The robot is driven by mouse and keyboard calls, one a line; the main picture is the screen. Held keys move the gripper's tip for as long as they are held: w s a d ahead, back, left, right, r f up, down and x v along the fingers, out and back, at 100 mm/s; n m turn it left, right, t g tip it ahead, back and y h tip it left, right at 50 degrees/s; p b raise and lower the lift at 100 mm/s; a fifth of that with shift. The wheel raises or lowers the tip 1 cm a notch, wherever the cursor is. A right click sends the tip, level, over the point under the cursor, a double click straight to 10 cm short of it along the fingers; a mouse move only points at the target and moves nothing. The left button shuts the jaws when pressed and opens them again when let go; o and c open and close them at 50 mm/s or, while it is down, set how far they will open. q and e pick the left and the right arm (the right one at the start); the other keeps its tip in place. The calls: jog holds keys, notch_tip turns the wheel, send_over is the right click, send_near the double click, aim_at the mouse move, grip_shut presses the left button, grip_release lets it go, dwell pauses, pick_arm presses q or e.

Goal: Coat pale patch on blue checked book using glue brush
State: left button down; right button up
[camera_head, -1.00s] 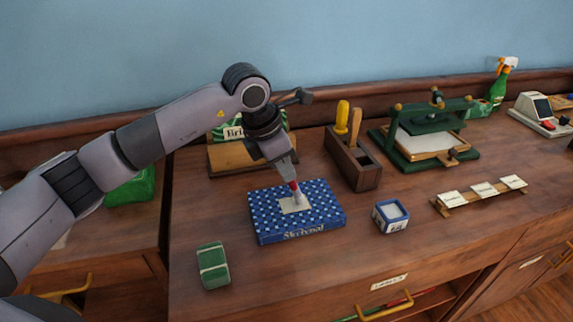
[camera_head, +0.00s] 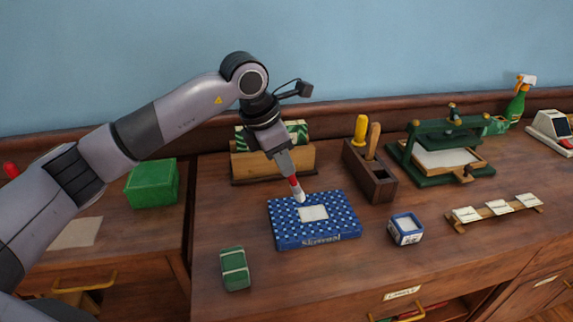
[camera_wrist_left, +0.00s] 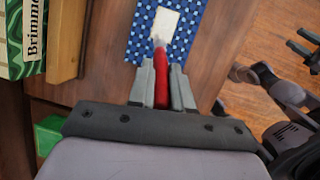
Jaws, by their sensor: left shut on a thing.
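The blue checked book (camera_head: 290,236) lies flat on the wooden counter with its pale patch (camera_head: 313,213) facing up. My left gripper (camera_head: 286,166) is shut on the glue brush (camera_head: 294,186), which has a red handle and a pale tip. The tip is at the far left edge of the patch; I cannot tell whether it touches. In the left wrist view the brush (camera_wrist_left: 162,85) points at the near edge of the patch (camera_wrist_left: 166,24).
A small blue pot (camera_head: 406,230) stands right of the book, and a green bundle (camera_head: 235,268) lies front left. Behind are a wooden tool box (camera_head: 371,178), a wooden book stand (camera_head: 270,164) and a green press (camera_head: 440,150). A label rack (camera_head: 495,212) is at right.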

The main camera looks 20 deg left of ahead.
pick_arm(q)
jog(key=shift+r+p, duration=0.7)
jog(key=shift+r, duration=0.85)
pick_arm(e)
jog(key=shift+d+r, duration=0.25)
jog(key=shift+r, duration=0.25)
jog(key=shift+d+r, duration=0.2)
jog(key=shift+r, duration=0.25)
